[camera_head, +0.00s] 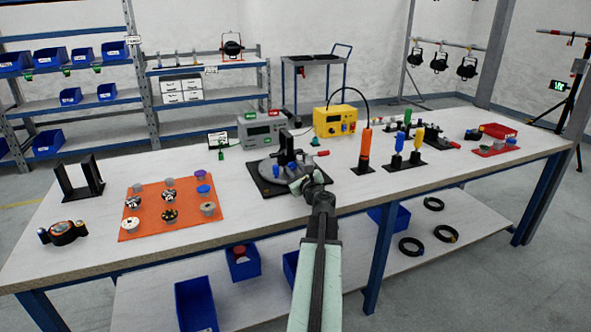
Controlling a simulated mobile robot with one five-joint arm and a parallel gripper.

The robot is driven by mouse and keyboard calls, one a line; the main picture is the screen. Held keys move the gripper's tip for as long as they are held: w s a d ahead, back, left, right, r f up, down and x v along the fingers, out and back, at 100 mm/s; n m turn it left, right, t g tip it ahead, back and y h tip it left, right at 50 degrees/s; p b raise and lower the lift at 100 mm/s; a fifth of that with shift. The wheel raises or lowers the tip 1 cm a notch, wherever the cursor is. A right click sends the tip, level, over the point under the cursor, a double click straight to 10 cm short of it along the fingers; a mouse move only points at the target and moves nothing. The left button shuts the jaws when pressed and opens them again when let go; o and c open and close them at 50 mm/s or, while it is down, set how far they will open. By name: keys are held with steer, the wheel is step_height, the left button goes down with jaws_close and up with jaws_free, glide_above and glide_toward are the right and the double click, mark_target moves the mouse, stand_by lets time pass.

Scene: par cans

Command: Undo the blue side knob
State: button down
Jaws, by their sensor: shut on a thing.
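My gripper (297,186) is at the front of a black upright fixture (287,148) on a grey round plate (258,170). It is shut on a small part there. The gripper hides that part, so I cannot tell its colour or whether it is the blue side knob. A blue-violet knob (203,190) sits apart on the orange mat (150,227). A black and orange clamp (65,233) at the table's left end has a small bluish knob on its side.
A grey meter (260,130) and yellow box (334,120) stand behind. A black bracket (78,180) is at left. The table's front middle is clear.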

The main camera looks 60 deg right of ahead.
steer(key=shift+n, duration=0.3)
steer(key=c, duration=1.1)
jaws_free()
steer(key=v, duration=0.8)
